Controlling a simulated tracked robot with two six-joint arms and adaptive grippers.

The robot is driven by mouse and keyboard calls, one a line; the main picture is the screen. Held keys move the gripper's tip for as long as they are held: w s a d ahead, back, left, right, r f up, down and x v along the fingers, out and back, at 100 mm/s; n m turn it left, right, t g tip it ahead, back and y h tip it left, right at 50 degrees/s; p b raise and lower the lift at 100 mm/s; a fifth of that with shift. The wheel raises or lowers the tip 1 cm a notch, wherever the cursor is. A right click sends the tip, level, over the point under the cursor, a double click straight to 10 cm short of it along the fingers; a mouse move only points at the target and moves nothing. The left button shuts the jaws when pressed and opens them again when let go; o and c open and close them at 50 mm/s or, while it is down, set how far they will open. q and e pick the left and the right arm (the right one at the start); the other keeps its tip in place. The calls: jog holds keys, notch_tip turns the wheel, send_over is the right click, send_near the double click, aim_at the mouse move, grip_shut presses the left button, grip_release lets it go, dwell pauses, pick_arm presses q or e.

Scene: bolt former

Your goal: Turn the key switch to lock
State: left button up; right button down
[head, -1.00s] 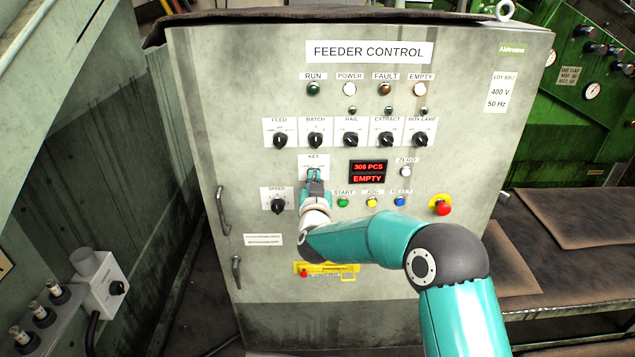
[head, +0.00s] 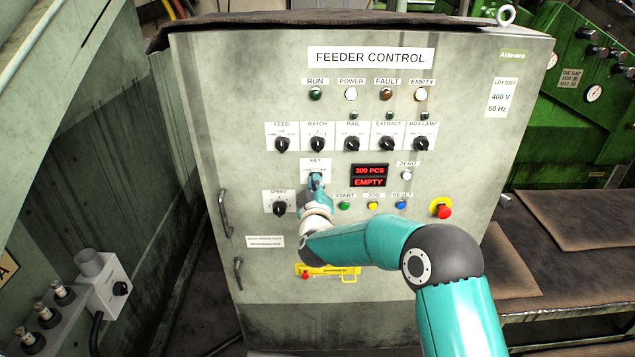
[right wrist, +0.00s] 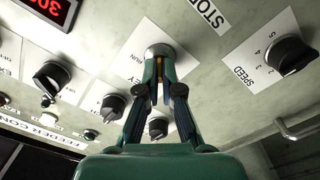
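The key switch (right wrist: 162,50) is a round metal barrel on a white plate in the right wrist view. In the head view its KEY plate (head: 316,163) sits mid-panel, below the BATCH knob, and my gripper covers most of the switch. My right gripper (right wrist: 160,72) has its two fingertips brought close together at the front of the barrel, on the key. The key itself is mostly hidden between the fingers, so its angle is hard to read. RUN shows on the plate; I cannot make out the lock mark. My left gripper is not in view.
The SPEED knob (head: 279,208) is left of my right wrist. A red display (head: 369,176), START (head: 344,206), JOG and RESET buttons, and a red emergency stop (head: 442,209) are to the right. A row of selector knobs (head: 352,143) is above. A yellow hasp (head: 330,271) is below.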

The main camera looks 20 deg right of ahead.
jog(key=shift+s+f+n, duration=0.1)
jog(key=shift+f+n, duration=0.3)
jog(key=shift+f, duration=0.05)
jog(key=c, duration=1.4)
grip_release()
jog(key=shift+d, duration=0.1)
jog(key=shift+o, duration=0.2)
jog(key=shift+r, duration=0.2)
jog(key=shift+r, duration=0.1)
jog(key=v, duration=1.1)
jog(key=shift+s, duration=0.35)
